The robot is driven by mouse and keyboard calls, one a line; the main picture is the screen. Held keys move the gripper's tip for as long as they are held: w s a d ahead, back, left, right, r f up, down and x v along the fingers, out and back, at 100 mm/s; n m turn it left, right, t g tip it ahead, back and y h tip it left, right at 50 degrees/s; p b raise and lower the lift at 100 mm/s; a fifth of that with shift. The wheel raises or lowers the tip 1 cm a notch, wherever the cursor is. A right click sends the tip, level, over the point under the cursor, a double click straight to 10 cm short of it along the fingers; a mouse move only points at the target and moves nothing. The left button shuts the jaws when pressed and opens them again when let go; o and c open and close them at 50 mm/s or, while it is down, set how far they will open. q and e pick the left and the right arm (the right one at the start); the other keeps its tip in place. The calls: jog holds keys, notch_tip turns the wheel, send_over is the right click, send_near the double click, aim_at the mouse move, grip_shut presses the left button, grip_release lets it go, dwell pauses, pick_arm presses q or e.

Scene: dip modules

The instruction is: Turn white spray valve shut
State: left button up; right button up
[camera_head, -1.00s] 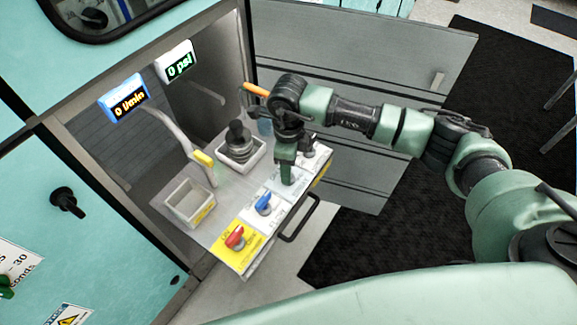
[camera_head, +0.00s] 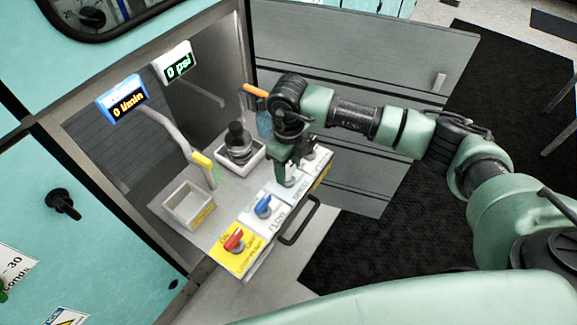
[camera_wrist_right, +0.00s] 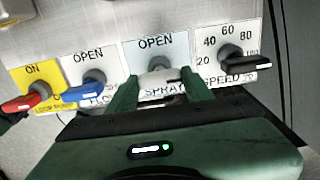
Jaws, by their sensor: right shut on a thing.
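The white spray valve (camera_wrist_right: 158,77) sits on a pale blue plate marked OPEN and SPRAY in the right wrist view. My right gripper (camera_wrist_right: 160,90) is shut on its white handle, with one green finger on each side. In the head view the right gripper (camera_head: 290,165) reaches down onto the panel and partly hides the valve (camera_head: 291,177). The exact angle of the handle is hard to tell between the fingers. My left gripper is not in view.
The blue flow valve (camera_head: 263,206) and red valve (camera_head: 234,240) lie nearer on the panel. A black speed knob (camera_wrist_right: 232,58) is beside the spray plate. A black-and-grey fixture (camera_head: 239,142) stands behind. The displays read 0 l/min (camera_head: 127,104) and 0 psi (camera_head: 178,66).

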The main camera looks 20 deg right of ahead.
aim_at(288, 169)
jog(key=shift+w+r, duration=0.1)
jog(key=o, duration=1.4)
notch_tip(288, 169, up, 8)
jog(key=shift+f+b, duration=0.1)
jog(key=shift+b, duration=0.25)
